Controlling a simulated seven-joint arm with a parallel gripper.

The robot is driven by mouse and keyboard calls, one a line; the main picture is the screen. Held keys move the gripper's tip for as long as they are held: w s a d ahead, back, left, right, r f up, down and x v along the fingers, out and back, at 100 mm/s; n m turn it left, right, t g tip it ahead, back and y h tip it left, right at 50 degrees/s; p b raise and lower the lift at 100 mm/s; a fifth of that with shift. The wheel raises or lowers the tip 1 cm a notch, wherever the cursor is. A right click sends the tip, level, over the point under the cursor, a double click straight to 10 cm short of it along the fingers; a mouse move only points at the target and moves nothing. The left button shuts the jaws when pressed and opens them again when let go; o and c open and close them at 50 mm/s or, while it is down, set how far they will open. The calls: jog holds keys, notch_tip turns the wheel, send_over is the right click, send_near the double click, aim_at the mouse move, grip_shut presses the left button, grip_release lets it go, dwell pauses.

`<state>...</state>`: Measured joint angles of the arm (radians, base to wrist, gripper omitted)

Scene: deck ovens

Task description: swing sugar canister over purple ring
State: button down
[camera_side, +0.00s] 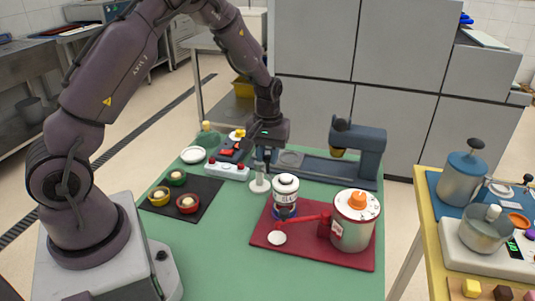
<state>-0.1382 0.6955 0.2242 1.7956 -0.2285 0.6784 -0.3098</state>
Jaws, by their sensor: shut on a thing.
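The sugar canister (286,188) is white with a dark-lettered label and a pale lid, near the middle of the table. A dark bluish-purple band, which looks like the purple ring (285,213), shows right under the canister; I cannot tell whether they touch. A white post on a round base (260,186) stands just left of and behind the canister. My gripper (267,163) points down, up and left of the canister lid. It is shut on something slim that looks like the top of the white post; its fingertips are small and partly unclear.
A black mat (209,191) with several small bowls lies left. A dark blue machine (366,150) stands behind. The front green tabletop is clear.

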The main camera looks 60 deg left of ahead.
jog(key=shift+w, duration=0.1)
jog(key=c, duration=0.9)
grip_release()
jog(key=shift+c, duration=0.2)
notch_tip(320, 180, up, 13)
jog(key=s+d+r+m+t, duration=0.2)
jog(key=s+d+r+m, duration=0.2)
jog(key=s, duration=0.6)
jog(key=s+d+r+m+t, duration=0.3)
jog(key=s+d+r+m, duration=0.2)
jog(key=s+d, duration=0.3)
jog(key=shift+s+d+r+t, duration=0.35)
jog(key=shift+s+r, duration=0.45)
jog(key=shift+s, duration=0.3)
